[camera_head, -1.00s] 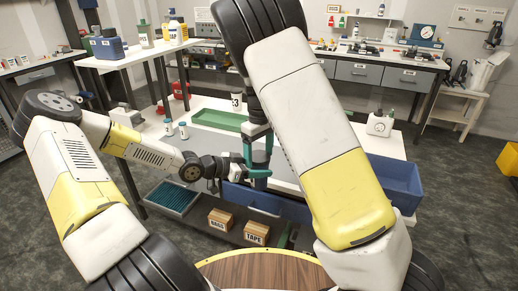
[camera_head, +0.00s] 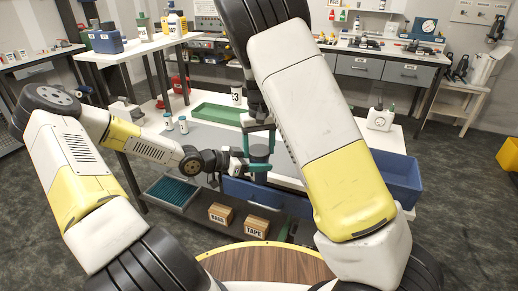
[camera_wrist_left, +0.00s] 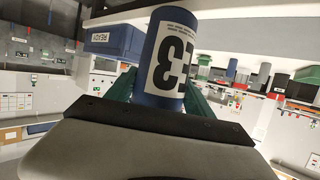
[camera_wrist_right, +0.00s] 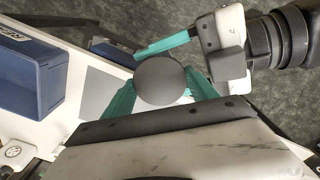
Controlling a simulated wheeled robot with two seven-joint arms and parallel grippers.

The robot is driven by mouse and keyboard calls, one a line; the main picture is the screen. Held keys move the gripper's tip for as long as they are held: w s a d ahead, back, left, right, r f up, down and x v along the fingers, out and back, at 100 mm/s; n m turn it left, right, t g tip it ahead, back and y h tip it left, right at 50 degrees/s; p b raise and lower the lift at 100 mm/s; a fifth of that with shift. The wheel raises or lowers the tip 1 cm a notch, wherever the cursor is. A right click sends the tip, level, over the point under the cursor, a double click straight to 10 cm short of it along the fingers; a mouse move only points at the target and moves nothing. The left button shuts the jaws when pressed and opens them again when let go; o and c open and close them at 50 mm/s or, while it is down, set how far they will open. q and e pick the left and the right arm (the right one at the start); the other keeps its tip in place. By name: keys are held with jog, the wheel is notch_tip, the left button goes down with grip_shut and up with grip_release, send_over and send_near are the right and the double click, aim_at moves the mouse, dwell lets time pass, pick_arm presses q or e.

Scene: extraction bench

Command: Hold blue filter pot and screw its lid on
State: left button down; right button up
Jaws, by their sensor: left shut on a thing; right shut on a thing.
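The blue filter pot (camera_wrist_left: 172,55) stands between the teal fingers of my left gripper (camera_wrist_left: 160,88), which is shut on it. In the head view the pot is mostly hidden by the grippers. The dark grey round lid (camera_wrist_right: 160,82) is between the teal fingers of my right gripper (camera_wrist_right: 161,92), which is shut on it from above. The lid also shows in the head view (camera_head: 259,152), over the pot and in line with it. I cannot tell whether any gap lies between lid and pot.
A white E3 container (camera_head: 237,96) stands behind the grippers near a green tray (camera_head: 217,114). A blue bin (camera_head: 400,180) is at the bench's right end.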

jog(key=shift+m, duration=0.4)
jog(key=o, duration=1.6)
jog(key=shift+c, duration=0.2)
jog(key=shift+r, duration=0.1)
jog(key=shift+r, duration=2.2)
jog(key=shift+c, duration=0.4)
